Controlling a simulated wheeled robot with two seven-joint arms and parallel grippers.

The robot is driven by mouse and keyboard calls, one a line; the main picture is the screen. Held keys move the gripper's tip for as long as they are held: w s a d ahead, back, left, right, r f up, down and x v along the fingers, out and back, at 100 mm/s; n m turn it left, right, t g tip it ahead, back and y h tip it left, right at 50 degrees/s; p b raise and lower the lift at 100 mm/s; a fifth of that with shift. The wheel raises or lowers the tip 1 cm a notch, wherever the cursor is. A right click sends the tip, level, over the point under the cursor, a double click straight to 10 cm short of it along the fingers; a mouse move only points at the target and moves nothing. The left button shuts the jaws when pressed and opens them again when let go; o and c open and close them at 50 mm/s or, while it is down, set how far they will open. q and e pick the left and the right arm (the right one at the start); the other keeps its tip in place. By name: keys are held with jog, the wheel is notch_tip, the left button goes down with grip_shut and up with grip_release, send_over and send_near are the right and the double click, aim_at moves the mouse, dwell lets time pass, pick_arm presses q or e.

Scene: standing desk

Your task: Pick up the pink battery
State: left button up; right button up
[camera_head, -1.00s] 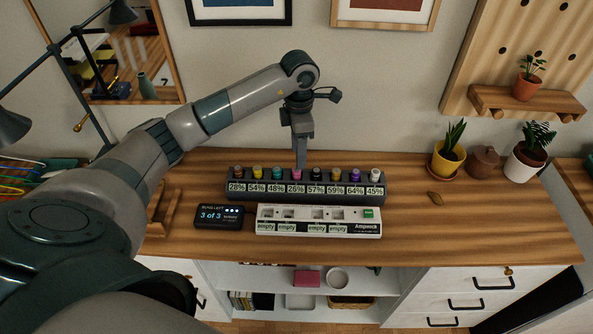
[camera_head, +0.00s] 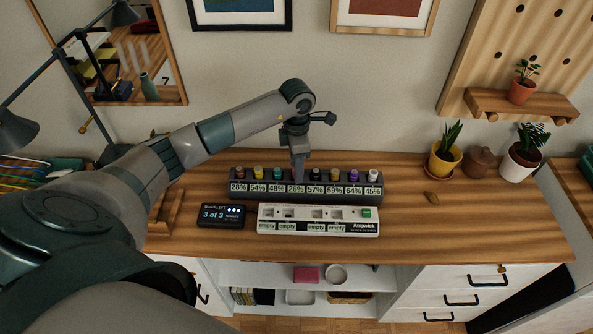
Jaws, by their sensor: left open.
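A dark battery rack (camera_head: 306,198) stands on the wooden desk with a row of upright, colored batteries above percentage labels. My left gripper (camera_head: 297,179) points down over the fourth slot, labelled 26%, with its fingertips at battery height. It is open. The pink battery of that slot is hidden by the gripper, so I cannot tell whether the fingers touch it. My right gripper is not in view.
A white charger (camera_head: 318,220) with slots labelled empty lies in front of the rack. A small display (camera_head: 220,216) reading 3 of 3 sits at its left. Potted plants, a yellow pot (camera_head: 446,164) and a white pot (camera_head: 520,166), stand at the right. The desk's right front is clear.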

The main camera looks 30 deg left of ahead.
pick_arm(q)
jog(key=shift+f, duration=0.35)
jog(key=shift+c, duration=0.7)
grip_shut()
jog(key=shift+r, duration=0.15)
jog(key=shift+w+r+b, duration=0.1)
jog(key=shift+r+b, duration=0.15)
jog(key=shift+b, duration=0.15)
notch_tip(320, 180, up, 3)
jog(key=shift+d+r+b, duration=0.15)
jog(key=shift+b, duration=0.85)
jog(key=d+r+b, duration=0.3)
jog(key=d+r, duration=0.4)
jog(key=d, duration=0.4)
jog(key=shift+d+b, duration=0.2)
jog(key=shift+b, duration=0.15)
